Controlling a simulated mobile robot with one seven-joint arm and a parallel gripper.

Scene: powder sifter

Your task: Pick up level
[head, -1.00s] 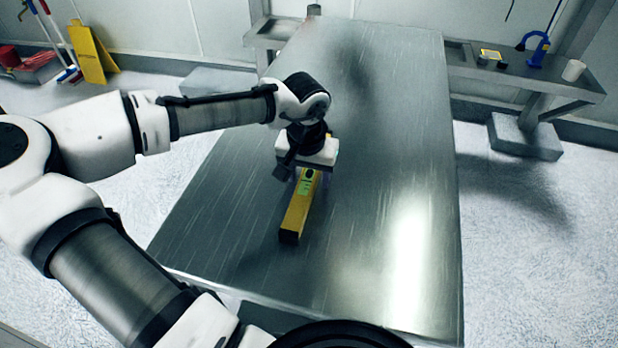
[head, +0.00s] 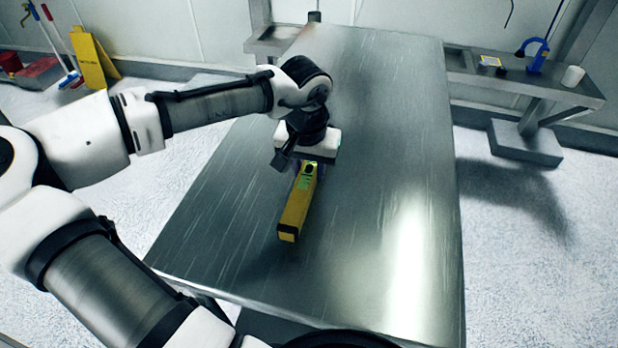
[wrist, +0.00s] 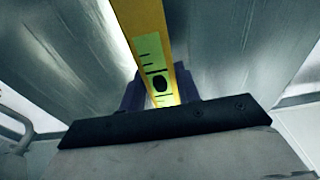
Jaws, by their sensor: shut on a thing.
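The level (head: 296,207) is a long yellow bar with a dark end cap and a green vial window. In the head view it is over the metal table (head: 390,130), its near end pointing toward the bottom of the picture. My gripper (head: 305,178) is shut on it, and it looks lifted a little above the tabletop. In the wrist view the level (wrist: 152,45) runs up from between my gripper's fingers (wrist: 160,97), with its green window facing the camera. My gripper hides the level's far end in the head view.
The tabletop around the level is clear. A side shelf (head: 525,80) at the right holds a blue tool (head: 537,52), a white cup (head: 573,76) and a small yellow-edged item (head: 490,62). A yellow floor sign (head: 92,58) stands at the far left.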

